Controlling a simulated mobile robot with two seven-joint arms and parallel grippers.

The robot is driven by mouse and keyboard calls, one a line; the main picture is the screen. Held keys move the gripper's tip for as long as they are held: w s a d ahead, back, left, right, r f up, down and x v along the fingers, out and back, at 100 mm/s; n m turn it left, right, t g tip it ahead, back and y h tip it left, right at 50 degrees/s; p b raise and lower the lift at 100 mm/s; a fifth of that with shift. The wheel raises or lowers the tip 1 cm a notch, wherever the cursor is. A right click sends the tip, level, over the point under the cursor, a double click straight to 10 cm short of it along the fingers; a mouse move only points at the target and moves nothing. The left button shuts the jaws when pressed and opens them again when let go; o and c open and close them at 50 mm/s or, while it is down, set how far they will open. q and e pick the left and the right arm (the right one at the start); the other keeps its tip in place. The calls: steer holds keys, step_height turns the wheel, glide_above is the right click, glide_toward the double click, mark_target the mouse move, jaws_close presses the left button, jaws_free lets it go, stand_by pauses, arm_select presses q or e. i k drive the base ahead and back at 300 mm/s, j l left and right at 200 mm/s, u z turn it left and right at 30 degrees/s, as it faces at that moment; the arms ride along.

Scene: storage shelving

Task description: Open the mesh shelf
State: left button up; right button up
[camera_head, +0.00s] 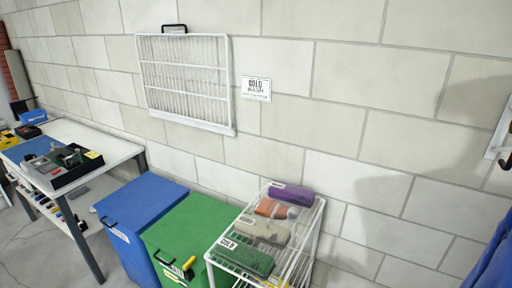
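The white mesh shelf (187,80) is mounted on the block wall in the upper middle of the head view. It is a flat wire panel of thin bars in a white frame, standing upright and close against the wall. A small black handle (174,29) sits at its top edge. A white ledge runs along its bottom edge. Neither of my grippers is in view.
Below stand a blue bin (142,200), a green bin (193,228) and a white wire rack (318,222) with folded cloths. A white table (112,143) with trays is at left. A "COLD WASH" sign (256,89) hangs right of the shelf. Blue fabric (495,262) is at lower right.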

mark_target(191, 34)
steer(key=i+j, duration=0.15)
steer(key=j, duration=0.3)
steer(key=i+j+z, duration=0.1)
steer(key=j, duration=0.3)
steer(key=i+j, duration=0.15)
steer(key=j, duration=0.3)
steer(key=i+j+z, duration=0.15)
steer(key=j, duration=0.3)
steer(key=i+j, duration=0.1)
steer(key=j, duration=0.35)
